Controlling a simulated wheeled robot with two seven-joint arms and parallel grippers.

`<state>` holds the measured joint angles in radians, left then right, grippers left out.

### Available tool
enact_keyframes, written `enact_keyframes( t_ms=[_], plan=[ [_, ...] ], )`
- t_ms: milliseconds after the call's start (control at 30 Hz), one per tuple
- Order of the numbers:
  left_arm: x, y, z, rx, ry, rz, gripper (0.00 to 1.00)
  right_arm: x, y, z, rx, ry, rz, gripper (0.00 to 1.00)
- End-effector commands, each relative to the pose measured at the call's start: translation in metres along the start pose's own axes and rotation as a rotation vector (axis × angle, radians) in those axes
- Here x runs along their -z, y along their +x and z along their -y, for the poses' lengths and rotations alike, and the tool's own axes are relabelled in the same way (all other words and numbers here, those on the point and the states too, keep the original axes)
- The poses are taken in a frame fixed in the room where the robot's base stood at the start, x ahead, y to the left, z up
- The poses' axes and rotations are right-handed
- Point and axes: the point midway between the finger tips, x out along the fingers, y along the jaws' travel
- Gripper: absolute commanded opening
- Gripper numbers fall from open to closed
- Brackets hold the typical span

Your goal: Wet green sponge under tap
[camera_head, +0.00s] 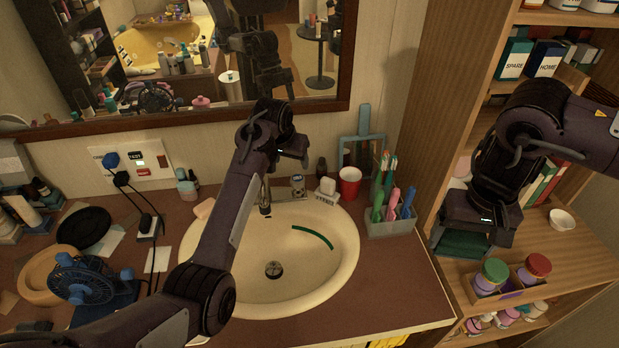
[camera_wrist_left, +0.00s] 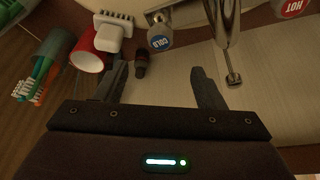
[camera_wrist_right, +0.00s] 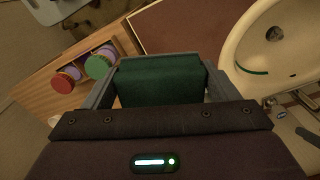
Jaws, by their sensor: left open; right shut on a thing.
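The green sponge (camera_wrist_right: 160,82) is between the fingers of my right gripper (camera_wrist_right: 158,75), which is shut on it. In the head view the sponge (camera_head: 462,243) shows below my right gripper (camera_head: 470,232), in front of the wooden shelf and right of the sink. My left gripper (camera_wrist_left: 167,85) is open and empty near the tap. In the head view my left gripper (camera_head: 292,150) is above the back of the sink. The tap (camera_head: 265,203) stands at the sink's back rim, partly hidden by my left arm. The tap spout (camera_wrist_left: 229,45) and cold handle (camera_wrist_left: 160,38) show in the left wrist view.
The oval sink (camera_head: 340,262) has a green streak inside. A red cup (camera_head: 349,183), a white nail brush (camera_head: 327,187) and a toothbrush holder (camera_head: 390,222) stand at its right back. The wooden shelf (camera_head: 560,235) holds colored-lid jars (camera_head: 491,275) and a small white bowl (camera_head: 562,219).

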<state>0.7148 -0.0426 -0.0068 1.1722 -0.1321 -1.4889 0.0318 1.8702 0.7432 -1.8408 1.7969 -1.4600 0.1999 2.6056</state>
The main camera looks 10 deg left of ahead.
Motion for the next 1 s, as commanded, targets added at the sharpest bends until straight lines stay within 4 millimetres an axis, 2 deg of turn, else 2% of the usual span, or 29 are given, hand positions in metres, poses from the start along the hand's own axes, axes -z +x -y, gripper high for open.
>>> enact_keyframes(
  t_ms=[167, 400, 600, 800, 1000],
  plan=[
    [-0.002, 0.017, 0.000, -0.002, 0.000, 0.012, 0.63, 0.000, 0.000, 0.000, 0.000, 0.000, 0.000, 0.59],
    [-0.002, 0.062, 0.001, -0.001, -0.001, 0.011, 0.63, 0.000, 0.000, 0.000, 0.000, 0.000, 0.000, 0.59],
    [-0.002, 0.092, 0.001, -0.001, -0.001, 0.010, 0.63, 0.000, 0.000, 0.000, 0.000, 0.000, 0.000, 0.59],
    [-0.001, 0.109, 0.000, -0.002, -0.001, 0.008, 0.63, 0.000, 0.000, 0.000, 0.000, 0.000, 0.000, 0.59],
    [-0.002, 0.117, 0.000, -0.001, -0.001, 0.008, 0.63, 0.000, 0.000, 0.000, 0.000, 0.000, 0.000, 0.59]
  ],
)
